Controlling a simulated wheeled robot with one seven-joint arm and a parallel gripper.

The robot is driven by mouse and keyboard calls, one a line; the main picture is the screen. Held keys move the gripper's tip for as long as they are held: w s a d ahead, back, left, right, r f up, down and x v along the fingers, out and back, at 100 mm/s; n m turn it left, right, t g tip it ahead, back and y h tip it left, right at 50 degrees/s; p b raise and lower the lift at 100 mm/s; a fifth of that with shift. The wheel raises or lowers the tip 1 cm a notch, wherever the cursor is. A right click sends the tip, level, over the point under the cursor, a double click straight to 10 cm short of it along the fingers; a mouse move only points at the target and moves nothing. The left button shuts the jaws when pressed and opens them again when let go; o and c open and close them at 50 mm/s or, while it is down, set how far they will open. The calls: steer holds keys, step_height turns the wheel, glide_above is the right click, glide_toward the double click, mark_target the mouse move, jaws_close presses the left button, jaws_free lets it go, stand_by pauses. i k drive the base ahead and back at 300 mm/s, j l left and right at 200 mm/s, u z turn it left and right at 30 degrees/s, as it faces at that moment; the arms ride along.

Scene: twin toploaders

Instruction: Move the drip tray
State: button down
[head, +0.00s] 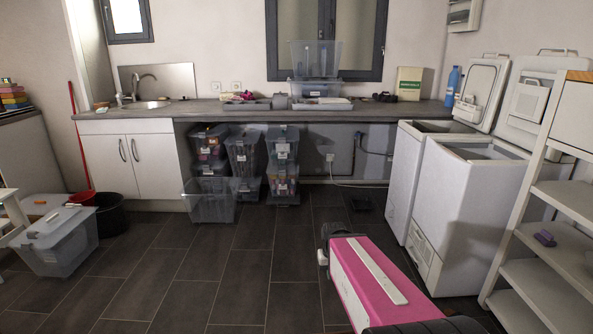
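No object is plainly marked as the drip tray. A grey shallow tray-like item (321,104) lies on the counter below the window. The left toploader (403,180) and the right toploader (465,215) both have their lids raised. My pink arm link shows at the bottom centre, pointing up and left. My gripper's fingers are not visible.
Stacked crates (243,155) and an empty clear bin (210,200) stand under the counter (215,108). A lidded box (60,240) and black bucket (112,214) are at left. A white shelf rack (550,220) stands at right. The middle floor is clear.

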mark_target(361, 203)
steer(key=i, duration=1.85)
steer(key=i+z, duration=0.25)
steer(key=i, duration=0.2)
steer(key=i+j+z, duration=0.25)
steer(key=i, duration=0.2)
steer(key=i+j+z, duration=0.25)
steer(key=i, duration=0.15)
steer(key=i+j+z, duration=0.25)
steer(key=i, duration=0.15)
steer(key=i+j+z, duration=0.65)
steer(key=j, duration=0.15)
